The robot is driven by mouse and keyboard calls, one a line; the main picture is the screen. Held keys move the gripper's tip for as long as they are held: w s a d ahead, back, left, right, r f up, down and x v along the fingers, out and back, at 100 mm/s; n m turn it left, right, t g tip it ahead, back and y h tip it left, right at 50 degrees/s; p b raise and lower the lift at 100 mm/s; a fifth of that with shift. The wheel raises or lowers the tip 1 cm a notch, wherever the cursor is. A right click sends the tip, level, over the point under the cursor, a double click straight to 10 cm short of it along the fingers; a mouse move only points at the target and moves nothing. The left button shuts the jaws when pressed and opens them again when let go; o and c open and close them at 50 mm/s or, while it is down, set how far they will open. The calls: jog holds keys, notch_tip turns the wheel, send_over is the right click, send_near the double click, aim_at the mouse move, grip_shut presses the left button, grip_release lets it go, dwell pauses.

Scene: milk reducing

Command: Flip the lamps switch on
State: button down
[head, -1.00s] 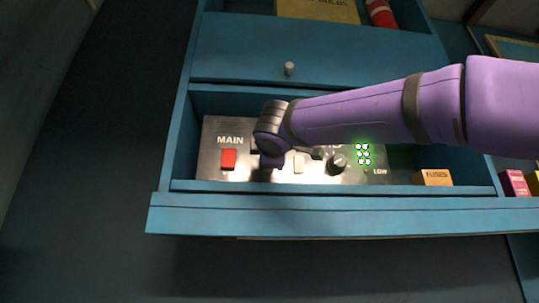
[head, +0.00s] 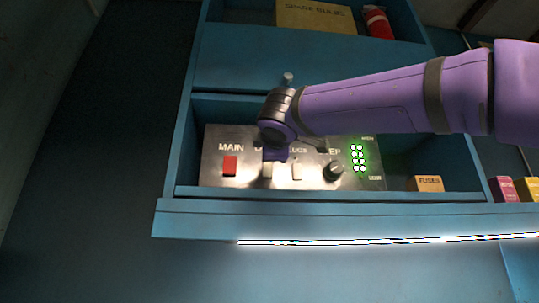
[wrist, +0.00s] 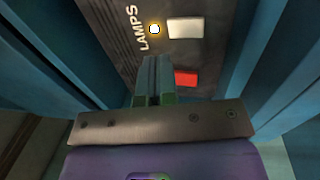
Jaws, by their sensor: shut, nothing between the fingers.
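The control panel (head: 216,140) stands in the blue shelf bay. In the wrist view, the lamps switch (wrist: 185,28) is a white rocker next to the LAMPS label (wrist: 146,28), with a glowing orange indicator (wrist: 154,29) between them. In the head view, the lamps switch (head: 267,170) shows partly below my gripper, and my arm hides most of its label. My gripper (wrist: 152,62) is shut and empty, its fingertips in front of the panel, beside the lamps switch and the red switch (wrist: 186,78). Contact with the panel cannot be told.
The red main switch (head: 230,166) is left of my gripper. The plugs switch (head: 297,170), a black knob (head: 334,171) and green lights (head: 358,158) are right. The shelf's front lip (head: 330,193) runs below. A fuses box (head: 427,184) stands at right. A strip light (head: 390,240) glows underneath.

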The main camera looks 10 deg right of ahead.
jog(key=s+r, duration=0.1)
jog(key=s, duration=0.6)
jog(key=shift+s, duration=0.25)
jog(key=shift+a+r, duration=0.1)
jog(key=s+d+f+m+g+h, duration=0.1)
jog(key=d+f+m+g, duration=0.2)
jog(key=d+f, duration=0.45)
jog(key=s+d+f+m+g+h, duration=0.1)
jog(key=d+f+m+g, duration=0.2)
jog(key=f, duration=0.7)
jog(key=s+d+f+m+g+h, duration=0.1)
jog(key=s+d+f+m+g, duration=0.15)
jog(key=d+f, duration=0.55)
jog(key=s+d+f+m+g+y, duration=0.1)
jog(key=s+d+f+m+g, duration=0.1)
jog(key=s+f, duration=0.5)
jog(key=s+d+f+m+g+y, duration=0.2)
jog(key=s+f+m, duration=0.5)
jog(key=f, duration=1.2)
jog(key=shift+s+d+f+g, duration=0.25)
jog(key=shift+d+g, duration=0.4)
jog(key=shift+g, duration=0.3)
jog(key=shift+r+m, duration=0.1)
jog(key=shift+m, duration=0.15)
